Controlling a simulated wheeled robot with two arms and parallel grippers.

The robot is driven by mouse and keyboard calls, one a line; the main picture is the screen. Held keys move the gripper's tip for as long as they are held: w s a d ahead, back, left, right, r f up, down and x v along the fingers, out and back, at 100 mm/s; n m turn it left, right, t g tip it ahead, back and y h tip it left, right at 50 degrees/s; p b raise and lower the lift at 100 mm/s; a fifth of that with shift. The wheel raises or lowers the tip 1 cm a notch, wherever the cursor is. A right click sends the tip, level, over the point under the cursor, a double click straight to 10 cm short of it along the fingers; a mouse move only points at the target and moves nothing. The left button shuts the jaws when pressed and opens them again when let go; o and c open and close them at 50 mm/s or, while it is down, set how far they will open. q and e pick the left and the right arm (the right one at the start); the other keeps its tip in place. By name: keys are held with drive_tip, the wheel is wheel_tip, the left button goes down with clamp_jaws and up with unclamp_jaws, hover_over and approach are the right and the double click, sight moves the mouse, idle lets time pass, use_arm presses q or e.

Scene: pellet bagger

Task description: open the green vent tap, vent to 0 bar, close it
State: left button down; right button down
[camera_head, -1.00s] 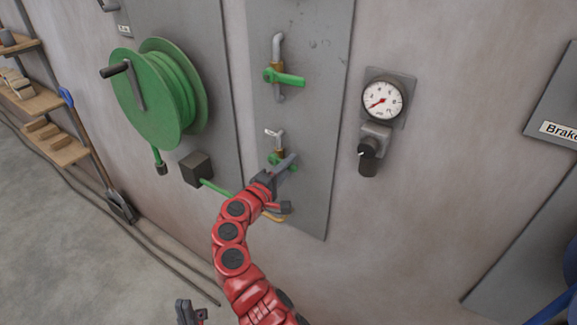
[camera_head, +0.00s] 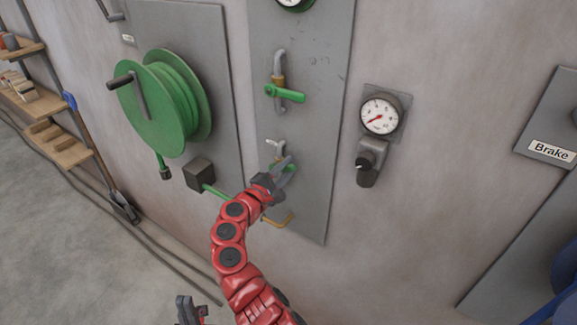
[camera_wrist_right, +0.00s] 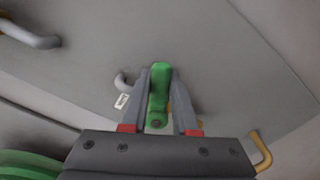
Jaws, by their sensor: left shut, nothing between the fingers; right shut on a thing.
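The lower green tap handle (camera_wrist_right: 160,88) stands lengthwise between the fingers of my right gripper (camera_wrist_right: 160,100), which is shut on it. In the head view my right gripper (camera_head: 284,172) covers most of this tap; a bit of its green (camera_head: 272,166) shows beside the fingers. Another green-handled tap (camera_head: 286,94) sits higher on the same grey panel, its handle pointing right. The round gauge (camera_head: 380,115) to the right has a red needle pointing to the lower left; its figures are too small to read surely. My left gripper (camera_head: 189,311) is shut and empty at the bottom edge.
A green hose reel (camera_head: 165,100) and a dark box (camera_head: 199,171) are left of the panel. A black knob (camera_head: 367,160) sits under the gauge. A brass-coloured bent pipe (camera_head: 280,218) is below the held tap. Shelves (camera_head: 38,103) stand far left.

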drive_tip(key=shift+w+a+r+n+p, duration=0.1)
drive_tip(key=shift+r+n+p, duration=0.2)
drive_tip(key=shift+n, duration=0.4)
drive_tip(key=c, duration=0.7)
unclamp_jaws()
